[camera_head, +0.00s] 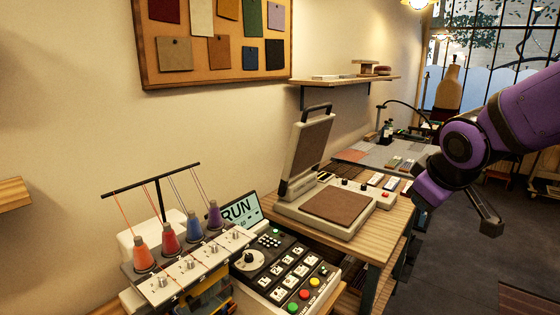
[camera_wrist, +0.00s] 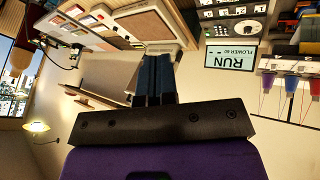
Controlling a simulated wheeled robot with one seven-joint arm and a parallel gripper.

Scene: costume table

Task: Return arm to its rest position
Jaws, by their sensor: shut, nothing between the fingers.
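My purple arm (camera_head: 500,125) reaches in from the right edge of the head view. Its bent wrist part hangs in the air in front of the right end of the wooden table and touches nothing that I can see. My gripper (camera_wrist: 158,48) shows in the wrist view with its dark blue fingers together and nothing between them. The wrist picture is upside down. I cannot make out the fingers clearly in the head view.
A heat press (camera_head: 307,158) stands with its lid raised on the wooden table (camera_head: 372,245). A control panel with a RUN screen (camera_head: 241,212) and thread cones (camera_head: 168,238) are at front left. A shelf (camera_head: 345,82) is on the wall. Open floor (camera_head: 440,270) lies at lower right.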

